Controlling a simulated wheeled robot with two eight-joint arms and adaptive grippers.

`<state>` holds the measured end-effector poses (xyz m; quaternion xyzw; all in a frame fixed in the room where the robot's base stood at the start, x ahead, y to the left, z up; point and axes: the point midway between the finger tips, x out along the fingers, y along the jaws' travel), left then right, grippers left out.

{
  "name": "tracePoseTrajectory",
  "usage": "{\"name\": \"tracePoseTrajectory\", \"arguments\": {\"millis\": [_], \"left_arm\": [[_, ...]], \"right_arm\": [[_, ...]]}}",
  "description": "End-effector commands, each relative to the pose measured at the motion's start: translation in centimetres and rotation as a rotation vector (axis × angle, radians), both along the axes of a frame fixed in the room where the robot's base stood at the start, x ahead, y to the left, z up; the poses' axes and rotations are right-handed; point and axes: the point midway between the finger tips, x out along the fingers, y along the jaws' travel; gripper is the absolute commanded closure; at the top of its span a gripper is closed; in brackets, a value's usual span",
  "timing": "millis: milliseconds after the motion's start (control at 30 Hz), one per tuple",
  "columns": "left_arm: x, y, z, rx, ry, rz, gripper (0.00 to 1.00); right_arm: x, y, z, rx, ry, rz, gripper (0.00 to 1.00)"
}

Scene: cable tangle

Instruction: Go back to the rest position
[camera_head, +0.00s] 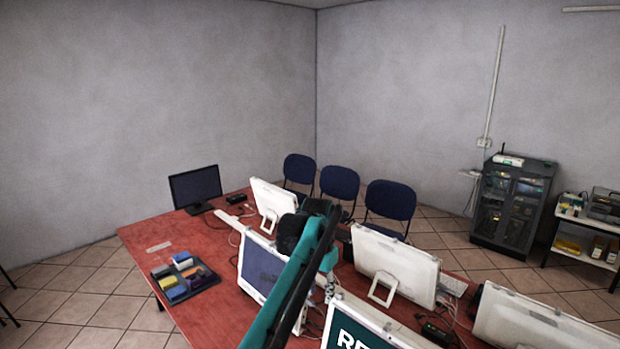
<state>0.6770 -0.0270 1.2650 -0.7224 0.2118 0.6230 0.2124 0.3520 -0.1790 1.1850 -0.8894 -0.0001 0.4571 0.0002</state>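My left arm (300,265), teal and black, rises from the bottom edge across the middle of the red table, in front of the screens. Its bend is near the blue chairs in the picture. A small grey part below the bend, beside the teal link, seems to be my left gripper (328,288). It is small and partly hidden by the arm, so I cannot tell if its fingers are open or shut. I see nothing clearly held. My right gripper is not in view.
The red table (130,235) bears a dark monitor (195,186), several white-backed screens (395,262), loose cables and a dark tray (205,282) of coloured items. Blue chairs (390,199) stand behind it. A black rack cabinet (512,205) and a shelf (585,222) are at right.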

Motion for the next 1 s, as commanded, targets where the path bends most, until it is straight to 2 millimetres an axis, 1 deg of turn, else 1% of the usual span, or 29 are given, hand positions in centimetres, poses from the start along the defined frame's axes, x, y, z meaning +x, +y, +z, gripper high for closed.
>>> {"name": "tracePoseTrajectory", "arguments": {"millis": [33, 167, 200, 267, 300, 367, 400, 467, 500, 567, 600, 667, 700, 767, 800, 900, 1000], "left_arm": [[-1.1, 1.5, -0.2, -0.008, -0.018, 0.028, 0.66], [-4.5, 5.2, -0.3, -0.032, -0.078, 0.109, 0.66], [-5.7, 6.3, -0.5, -0.040, -0.097, 0.136, 0.66], [-7.6, 7.9, -1.0, -0.052, -0.126, 0.173, 0.66], [-9.0, 9.0, -1.5, -0.061, -0.146, 0.200, 0.66], [-11.1, 10.5, -2.4, -0.072, -0.175, 0.237, 0.66], [-12.6, 11.5, -3.1, -0.080, -0.194, 0.263, 0.66], [-14.9, 12.9, -4.4, -0.092, -0.224, 0.300, 0.66], [-16.5, 13.8, -5.4, -0.100, -0.243, 0.326, 0.66], [-18.9, 15.0, -7.1, -0.112, -0.272, 0.362, 0.66], [-20.4, 15.8, -8.4, -0.121, -0.292, 0.388, 0.66], [-22.8, 16.9, -10.5, -0.132, -0.322, 0.424, 0.66], [-24.3, 17.5, -12.1, -0.140, -0.341, 0.448, 0.66], [-26.4, 18.4, -14.3, -0.151, -0.368, 0.481, 0.66], [-27.6, 18.9, -15.8, -0.158, -0.386, 0.502, 0.66], [-30.1, 19.7, -18.9, -0.172, -0.421, 0.543, 0.66], [-31.6, 20.2, -21.1, -0.183, -0.445, 0.570, 0.66]], "right_arm": [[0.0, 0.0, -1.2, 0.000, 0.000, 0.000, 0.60], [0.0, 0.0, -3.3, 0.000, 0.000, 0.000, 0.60], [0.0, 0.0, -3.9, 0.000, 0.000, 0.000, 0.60], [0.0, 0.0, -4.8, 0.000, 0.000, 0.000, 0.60], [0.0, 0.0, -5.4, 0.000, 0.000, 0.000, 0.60], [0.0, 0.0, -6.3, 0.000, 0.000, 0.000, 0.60], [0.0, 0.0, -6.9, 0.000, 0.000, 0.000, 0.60], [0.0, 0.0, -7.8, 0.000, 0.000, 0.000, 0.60], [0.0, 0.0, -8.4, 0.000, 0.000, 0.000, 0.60], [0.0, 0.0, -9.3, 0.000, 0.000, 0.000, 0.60], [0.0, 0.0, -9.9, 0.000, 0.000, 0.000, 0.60], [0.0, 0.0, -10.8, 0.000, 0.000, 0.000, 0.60], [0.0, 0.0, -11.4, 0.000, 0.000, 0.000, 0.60], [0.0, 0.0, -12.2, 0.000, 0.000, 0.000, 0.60], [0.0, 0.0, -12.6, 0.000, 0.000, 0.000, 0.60], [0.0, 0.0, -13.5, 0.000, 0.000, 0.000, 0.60], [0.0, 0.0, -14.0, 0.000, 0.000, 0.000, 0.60]]}}
